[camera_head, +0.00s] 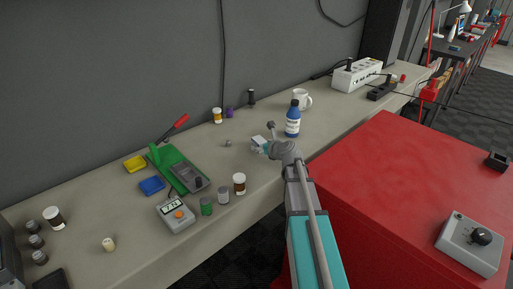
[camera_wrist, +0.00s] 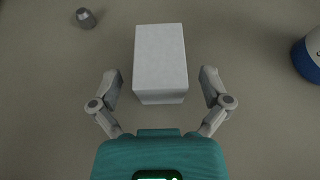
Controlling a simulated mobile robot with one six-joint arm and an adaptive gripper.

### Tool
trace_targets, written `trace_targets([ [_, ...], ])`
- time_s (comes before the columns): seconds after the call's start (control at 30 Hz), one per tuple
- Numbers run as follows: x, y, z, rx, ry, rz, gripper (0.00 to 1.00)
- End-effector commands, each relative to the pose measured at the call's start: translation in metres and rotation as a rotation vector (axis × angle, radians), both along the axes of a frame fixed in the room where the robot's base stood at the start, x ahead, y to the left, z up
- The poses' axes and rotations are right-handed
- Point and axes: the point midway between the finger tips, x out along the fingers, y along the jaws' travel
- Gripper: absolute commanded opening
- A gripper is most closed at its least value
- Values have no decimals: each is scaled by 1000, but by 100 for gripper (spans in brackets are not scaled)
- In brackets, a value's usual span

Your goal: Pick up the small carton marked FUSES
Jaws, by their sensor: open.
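A small white carton (camera_wrist: 160,57) stands on the bench between and just beyond the fingertips of my gripper (camera_wrist: 158,90) in the wrist view. The fingers are apart, one on each side of its near end, with gaps to both sides. No marking is readable on the faces I see. In the head view the carton (camera_head: 258,141) shows as a small white and teal box, partly hidden by my gripper (camera_head: 268,139) and wrist.
A blue bottle (camera_head: 293,121) stands right of the carton; its edge also shows in the wrist view (camera_wrist: 310,58). A small grey metal piece (camera_head: 228,143) lies to the left. A white mug (camera_head: 302,99) stands behind. A red cabinet (camera_head: 400,190) stands in front of the bench.

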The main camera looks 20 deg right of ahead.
Motion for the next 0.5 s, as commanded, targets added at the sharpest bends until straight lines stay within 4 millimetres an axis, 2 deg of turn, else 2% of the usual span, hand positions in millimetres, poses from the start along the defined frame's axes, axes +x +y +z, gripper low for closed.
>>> trace_targets([
  [0.1,14,3,-11,0,0,1,97],
  [0.23,27,5,-16,-1,1,0,97],
  [0.5,37,6,-19,0,3,0,97],
])
